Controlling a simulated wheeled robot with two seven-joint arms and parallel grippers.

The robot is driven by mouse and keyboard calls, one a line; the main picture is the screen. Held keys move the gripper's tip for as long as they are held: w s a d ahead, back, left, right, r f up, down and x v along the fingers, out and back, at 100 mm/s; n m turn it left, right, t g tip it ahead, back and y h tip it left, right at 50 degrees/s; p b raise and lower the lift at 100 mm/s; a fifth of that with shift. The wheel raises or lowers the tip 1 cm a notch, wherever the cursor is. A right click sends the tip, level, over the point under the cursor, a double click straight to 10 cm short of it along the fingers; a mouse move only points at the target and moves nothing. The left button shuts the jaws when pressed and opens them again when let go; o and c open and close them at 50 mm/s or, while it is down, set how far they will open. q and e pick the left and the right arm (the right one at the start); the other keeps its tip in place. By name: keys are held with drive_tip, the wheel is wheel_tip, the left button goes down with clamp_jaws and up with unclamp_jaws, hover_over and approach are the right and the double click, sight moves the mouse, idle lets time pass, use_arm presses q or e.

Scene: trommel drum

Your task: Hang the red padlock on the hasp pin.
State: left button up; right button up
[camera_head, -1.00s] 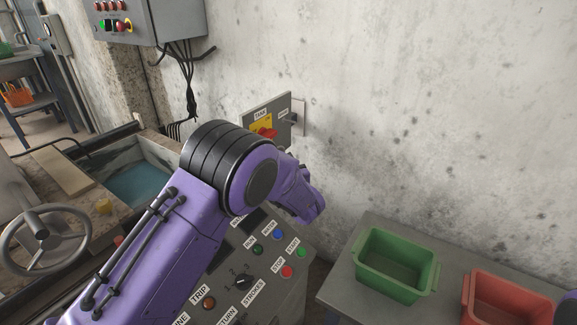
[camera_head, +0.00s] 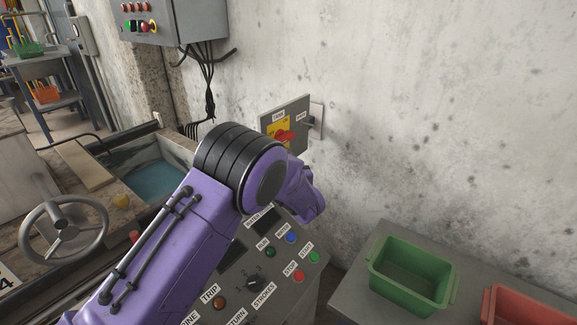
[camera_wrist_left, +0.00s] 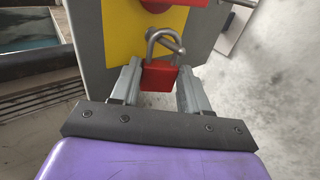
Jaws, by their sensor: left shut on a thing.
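The red padlock (camera_wrist_left: 158,76) is between the fingers of my left gripper (camera_wrist_left: 158,84) in the left wrist view. The gripper is shut on its body, with the grey shackle (camera_wrist_left: 164,42) pointing up. The shackle is in front of a yellow plate (camera_wrist_left: 120,35) on a grey panel; I cannot tell whether it touches anything. In the head view the panel (camera_head: 298,108) carries a red rotary handle (camera_head: 285,137) and a dark peg (camera_head: 310,122) at its right. I cannot tell which part is the hasp pin. My left forearm hides gripper and padlock there.
A control desk (camera_head: 262,272) with buttons lies below my left arm. A green bin (camera_head: 410,278) and a red bin (camera_head: 515,306) stand on a grey table at right. A handwheel (camera_head: 65,228) and water trough (camera_head: 150,180) are at left. The wall at right is bare.

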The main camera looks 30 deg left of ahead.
use_arm(q)
drive_tip(key=o, duration=1.2)
drive_tip(key=shift+w, duration=0.1)
drive_tip(key=shift+a, duration=0.1)
